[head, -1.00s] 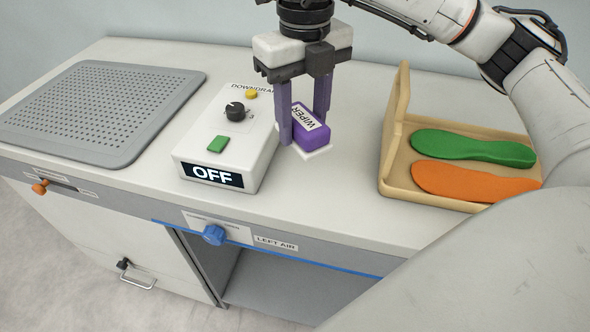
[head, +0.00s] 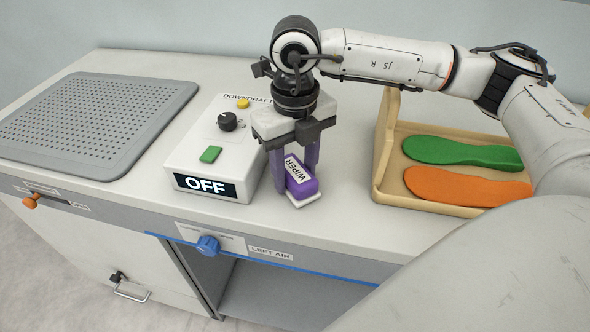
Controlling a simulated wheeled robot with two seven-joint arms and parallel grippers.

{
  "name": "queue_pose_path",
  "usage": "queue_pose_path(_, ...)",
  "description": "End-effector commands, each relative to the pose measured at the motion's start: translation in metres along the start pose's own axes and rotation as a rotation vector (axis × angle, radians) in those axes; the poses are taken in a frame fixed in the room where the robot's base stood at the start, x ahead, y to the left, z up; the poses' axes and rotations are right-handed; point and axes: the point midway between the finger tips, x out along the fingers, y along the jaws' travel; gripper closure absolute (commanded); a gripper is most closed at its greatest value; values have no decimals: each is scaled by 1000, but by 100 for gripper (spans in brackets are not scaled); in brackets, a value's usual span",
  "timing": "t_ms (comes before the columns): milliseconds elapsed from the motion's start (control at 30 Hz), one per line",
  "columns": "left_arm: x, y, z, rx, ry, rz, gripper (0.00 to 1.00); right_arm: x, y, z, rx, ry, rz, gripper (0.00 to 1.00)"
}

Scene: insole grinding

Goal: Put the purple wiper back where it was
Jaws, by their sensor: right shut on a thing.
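The purple wiper (head: 302,185) has a white label reading "WIPER" and a white pad at its bottom. It stands upright at or just above the white bench top, between the control box and the wooden tray. My right gripper (head: 298,172) is shut on it from above, with purple-grey fingers on either side. I cannot tell for certain whether the pad touches the bench. My left gripper is not in view.
The control box (head: 190,157) reading "OFF" stands close on the left. A wooden tray (head: 384,165) with a green insole (head: 462,152) and an orange insole (head: 468,187) lies to the right. A perforated grey plate (head: 95,115) is at the far left. Bench room is clear in front.

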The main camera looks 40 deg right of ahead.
Motion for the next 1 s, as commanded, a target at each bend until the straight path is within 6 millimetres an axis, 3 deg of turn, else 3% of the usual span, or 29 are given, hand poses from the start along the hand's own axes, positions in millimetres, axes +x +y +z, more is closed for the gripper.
queue_pose_path(133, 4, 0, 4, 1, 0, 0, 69, 5, 0, 0, 0, 0, 0, 83)
queue_pose_path(167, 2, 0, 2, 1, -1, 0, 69, 3, 0, 0, 0, 0, 0, 54)
queue_pose_path(267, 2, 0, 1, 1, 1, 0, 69, 3, 0, 0, 0, 0, 0, 40)
queue_pose_path(667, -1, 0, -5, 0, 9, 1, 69, -6, 0, 0, 0, -2, 1, 40)
queue_pose_path(1000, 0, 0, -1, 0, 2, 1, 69, -75, 1, 1, -1, -3, 2, 40)
